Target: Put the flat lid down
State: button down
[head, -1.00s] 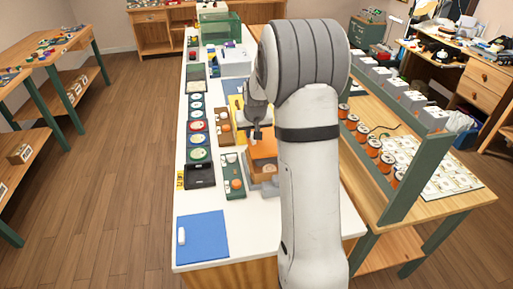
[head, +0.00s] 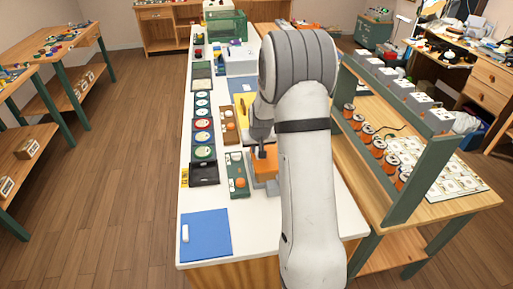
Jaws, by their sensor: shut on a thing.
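My gripper (head: 261,150) points down over the white worktop, partly hidden by my arm. It is shut on an orange flat lid (head: 265,165), just below the fingers. My arm covers the right side of the lid and box.
A green tray with round parts (head: 237,182) stands just left of the box. A black tray (head: 204,173) and a row of coloured dials (head: 203,137) lie farther left. A blue mat (head: 207,236) lies at the near end, with bare worktop around it.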

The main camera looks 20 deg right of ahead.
jog(key=shift+f, duration=0.2)
jog(key=c, duration=1.4)
grip_release()
jog(key=shift+r, duration=0.2)
jog(key=shift+s+r+p, duration=0.1)
jog(key=shift+r+p, duration=0.25)
jog(key=shift+r, duration=0.3)
jog(key=b+v, duration=0.1)
jog(key=v, duration=1)
jog(key=s+a+r, duration=0.2)
jog(key=s+a, duration=0.2)
jog(key=s, duration=0.5)
jog(key=s+a+r+n+g, duration=0.1)
jog(key=s+a, duration=0.3)
jog(key=s, duration=0.6)
jog(key=s+a+r+n, duration=0.1)
jog(key=s+a, duration=0.3)
jog(key=s, duration=0.5)
jog(key=shift+s+r+y, duration=0.25)
jog(key=shift+r+y, duration=0.15)
jog(key=shift+r, duration=0.4)
